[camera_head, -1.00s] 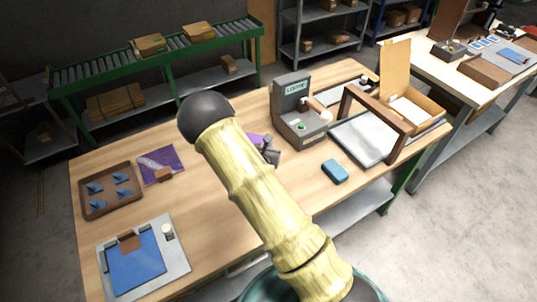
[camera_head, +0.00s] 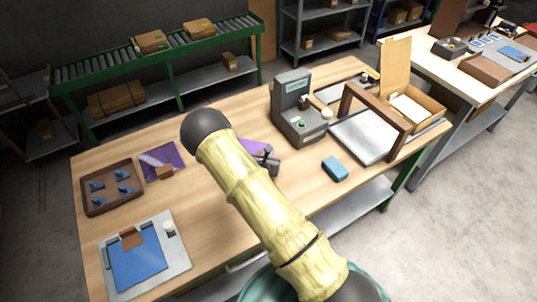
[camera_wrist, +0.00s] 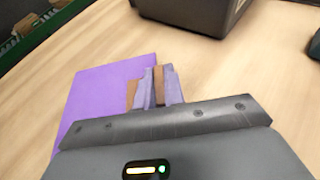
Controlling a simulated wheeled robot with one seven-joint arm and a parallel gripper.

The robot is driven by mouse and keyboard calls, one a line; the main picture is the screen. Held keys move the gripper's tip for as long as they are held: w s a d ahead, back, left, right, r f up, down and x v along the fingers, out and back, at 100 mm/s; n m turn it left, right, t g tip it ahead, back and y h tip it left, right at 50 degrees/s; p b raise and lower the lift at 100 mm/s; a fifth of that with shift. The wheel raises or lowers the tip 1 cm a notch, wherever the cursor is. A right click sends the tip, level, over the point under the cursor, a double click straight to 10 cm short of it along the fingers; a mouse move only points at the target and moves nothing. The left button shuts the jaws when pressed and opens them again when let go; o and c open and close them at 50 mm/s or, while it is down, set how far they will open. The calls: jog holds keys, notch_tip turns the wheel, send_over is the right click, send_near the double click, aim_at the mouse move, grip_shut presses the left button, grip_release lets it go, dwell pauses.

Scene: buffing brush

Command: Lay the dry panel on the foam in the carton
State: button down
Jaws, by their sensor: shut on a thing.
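A matte purple panel (camera_wrist: 100,97) with a brown block-like grip (camera_wrist: 133,95) is at my gripper (camera_wrist: 158,72). The gripper's jaws are shut on the brown grip. In the head view the panel (camera_head: 252,146) shows partly behind my arm, with the gripper (camera_head: 268,162) at its right end. I cannot tell whether the panel touches the table. The open carton (camera_head: 432,107) stands at the table's far right, flap up, with white foam (camera_head: 408,108) inside. A second purple panel (camera_head: 153,174), with a pale shiny streak and a brown grip, lies at the left.
A grey machine (camera_head: 290,120) stands between my gripper and the carton. A brown frame (camera_head: 380,112) rises over a pale plate (camera_head: 362,138) before the carton. A blue block (camera_head: 334,169) lies nearer. A brown tray (camera_head: 110,208) and a blue sheet on a plate (camera_head: 137,264) are left.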

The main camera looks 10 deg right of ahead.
jog(key=shift+f, duration=0.1)
jog(key=c, duration=1.5)
grip_release()
jog(key=b+v, duration=0.1)
jog(key=v, duration=1.1)
jog(key=shift+b, duration=0.35)
